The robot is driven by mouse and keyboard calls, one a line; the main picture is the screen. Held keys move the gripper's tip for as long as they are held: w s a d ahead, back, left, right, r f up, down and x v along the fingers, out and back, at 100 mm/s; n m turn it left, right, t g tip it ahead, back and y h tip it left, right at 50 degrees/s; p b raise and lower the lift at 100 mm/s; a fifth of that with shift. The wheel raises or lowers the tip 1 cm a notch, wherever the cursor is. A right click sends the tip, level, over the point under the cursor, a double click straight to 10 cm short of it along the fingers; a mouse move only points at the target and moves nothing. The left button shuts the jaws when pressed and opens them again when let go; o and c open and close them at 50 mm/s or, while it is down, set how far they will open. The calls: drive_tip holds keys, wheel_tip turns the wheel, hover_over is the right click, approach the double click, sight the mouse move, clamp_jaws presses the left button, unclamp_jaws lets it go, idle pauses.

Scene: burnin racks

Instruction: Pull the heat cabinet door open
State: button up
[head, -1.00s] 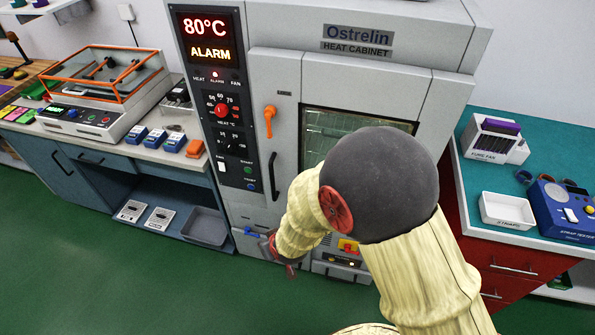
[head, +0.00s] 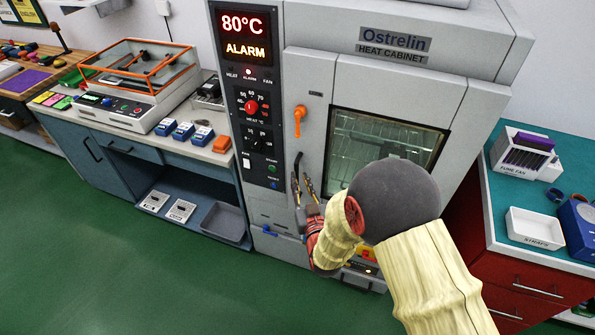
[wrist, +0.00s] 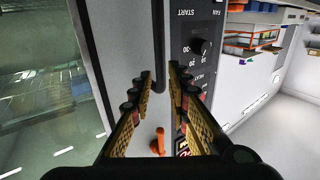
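The heat cabinet (head: 420,25) is grey, and its door (head: 380,82) with a dark window (head: 385,145) looks shut. The door's black vertical handle (head: 295,168) is on its left side. My gripper (head: 303,182) is at the lower part of this handle, fingers pointing up and apart. In the wrist view, the handle (wrist: 158,45) runs between the two open fingers (wrist: 160,75), with a gap visible on each side. Whether the fingers reach around it in depth is hard to tell. An orange latch (head: 299,120) points down above the handle; it also shows in the wrist view (wrist: 158,140).
The control panel (head: 250,100) reads 80°C ALARM. A blue bench (head: 140,150) with devices stands left. A red drawer unit (head: 520,285) with a teal top stands right, close to the cabinet. Green floor (head: 130,270) is clear at the front left.

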sight(297, 172)
drive_tip(key=shift+b+x, duration=0.5)
drive_tip(key=shift+x, duration=2.2)
drive_tip(key=c, duration=0.3)
clamp_jaws()
